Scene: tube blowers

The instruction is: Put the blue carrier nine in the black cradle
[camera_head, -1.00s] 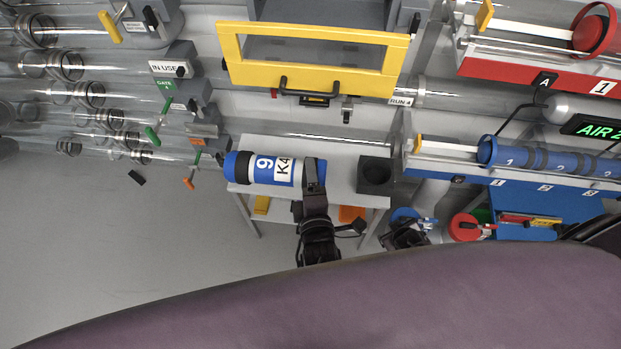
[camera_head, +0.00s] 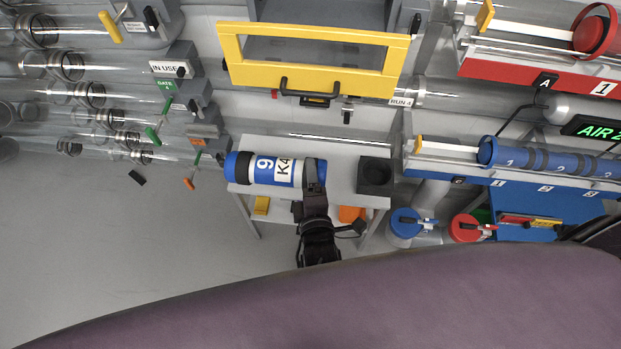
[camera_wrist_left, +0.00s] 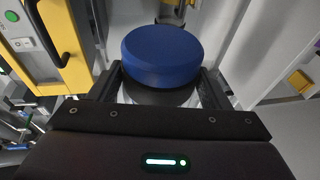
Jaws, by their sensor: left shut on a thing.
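The blue carrier nine (camera_head: 263,168) has a white label reading 9 and K4, with black bands and blue ends. It lies level over the small grey table in the head view; whether it touches the top I cannot tell. My left gripper (camera_head: 314,174) is shut on its right end. In the left wrist view the carrier's round blue end (camera_wrist_left: 162,55) stands between the fingers of my left gripper (camera_wrist_left: 165,88). The black cradle (camera_head: 376,175), a square block with a dark round hollow, sits on the table right of the carrier, apart from it. My right gripper is not in view.
The grey table (camera_head: 342,160) has a bare strip between gripper and cradle. A yellow-framed hatch (camera_head: 315,55) is behind it. A blue rack (camera_head: 500,170) with blue carriers stands to the right. Clear tubes (camera_head: 90,95) run at the left, with open floor below.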

